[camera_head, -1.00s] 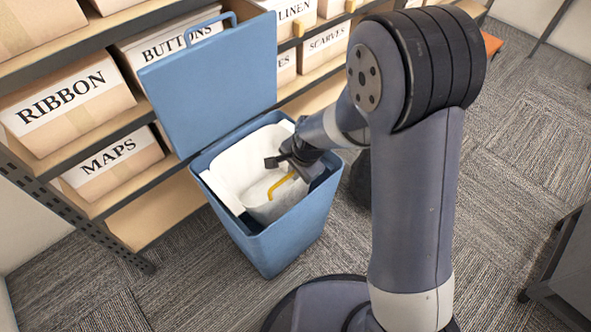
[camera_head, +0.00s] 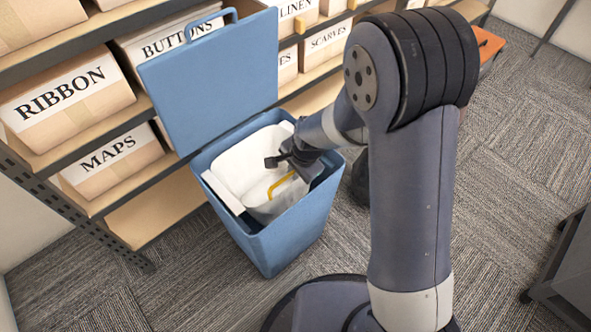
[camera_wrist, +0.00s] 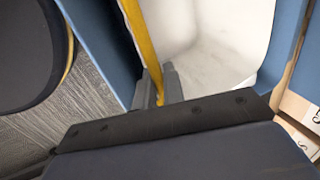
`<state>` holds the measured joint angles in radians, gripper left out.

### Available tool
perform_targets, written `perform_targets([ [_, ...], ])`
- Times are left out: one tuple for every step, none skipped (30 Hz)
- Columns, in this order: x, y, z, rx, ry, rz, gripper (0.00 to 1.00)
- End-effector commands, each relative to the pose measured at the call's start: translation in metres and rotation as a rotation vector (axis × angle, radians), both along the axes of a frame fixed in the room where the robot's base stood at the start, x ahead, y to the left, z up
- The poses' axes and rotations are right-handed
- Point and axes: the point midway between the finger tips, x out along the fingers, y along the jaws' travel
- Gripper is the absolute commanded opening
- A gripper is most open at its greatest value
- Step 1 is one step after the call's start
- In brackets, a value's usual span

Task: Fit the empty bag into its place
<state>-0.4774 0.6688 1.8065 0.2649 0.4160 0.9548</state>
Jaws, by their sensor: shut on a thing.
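The white bag (camera_head: 240,165) sits inside the blue bin (camera_head: 270,241), with its pale side lying against the bin's inner wall. Its yellow handle (camera_head: 276,186) rises from it. The bag's white inside also shows in the wrist view (camera_wrist: 215,40). My gripper (camera_head: 290,174) reaches into the bin's mouth from the right. In the wrist view, its fingers (camera_wrist: 158,86) are shut on the yellow handle (camera_wrist: 143,40). The bag's underside is hidden by the bin.
The bin's blue lid (camera_head: 212,80) stands open at the back, against a shelf rack (camera_head: 105,198) of labelled boxes. A dark cart (camera_head: 565,270) stands at the right.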

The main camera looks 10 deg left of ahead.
Motion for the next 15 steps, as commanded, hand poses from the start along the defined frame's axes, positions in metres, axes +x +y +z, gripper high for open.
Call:
perform_targets([
  [0.000, 0.001, -0.002, 0.000, 0.000, 0.000, 0.00],
  [0.001, 0.001, -0.003, 0.001, -0.001, 0.000, 0.00],
  [0.001, 0.001, -0.004, 0.001, -0.001, 0.000, 0.00],
  [0.001, 0.001, -0.004, 0.001, -0.001, 0.000, 0.00],
  [0.001, 0.001, -0.005, 0.001, -0.001, 0.000, 0.00],
  [0.001, 0.002, -0.006, 0.001, -0.001, 0.000, 0.00],
  [0.002, 0.002, -0.007, 0.001, -0.001, 0.000, 0.00],
  [0.002, 0.002, -0.007, 0.001, -0.001, 0.000, 0.00],
  [0.002, 0.002, -0.009, 0.001, -0.001, 0.000, 0.00],
  [0.002, 0.002, -0.009, 0.001, -0.001, 0.000, 0.00],
  [0.002, 0.003, -0.010, 0.001, -0.001, 0.000, 0.00],
  [0.002, 0.003, -0.011, 0.001, -0.001, 0.000, 0.00],
  [0.003, 0.003, -0.012, 0.000, 0.000, 0.000, 0.00],
  [0.003, 0.003, -0.012, 0.000, 0.000, 0.000, 0.00],
  [0.003, 0.003, -0.013, 0.000, 0.000, 0.000, 0.00],
])
